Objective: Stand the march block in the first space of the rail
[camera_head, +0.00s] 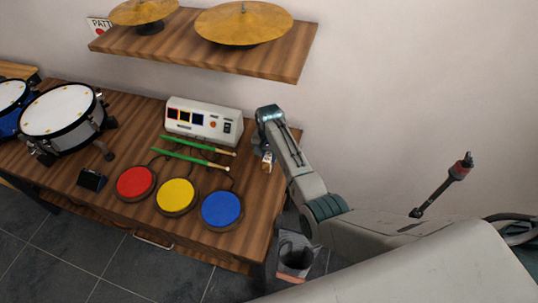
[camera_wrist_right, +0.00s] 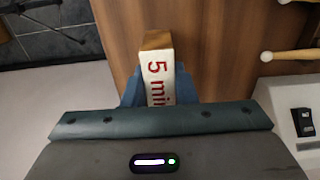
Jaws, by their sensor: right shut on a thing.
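My right gripper (camera_head: 267,155) is over the right end of the table in the head view, pointing down. It is shut on a small wooden block (camera_wrist_right: 157,72) with a white face and red lettering that reads "5 min", the rest cut off. The block also shows small below the gripper in the head view (camera_head: 267,166). I cannot tell whether this is the march block, as no such word shows. No rail can be clearly made out. My left gripper is not in view.
A white console (camera_head: 204,120) with small coloured squares stands at the table's back. Green drumsticks (camera_head: 190,156) lie before it, then red (camera_head: 136,182), yellow (camera_head: 176,194) and blue (camera_head: 222,209) pads. A snare drum (camera_head: 62,110) stands left. A shelf (camera_head: 200,58) with cymbals hangs above.

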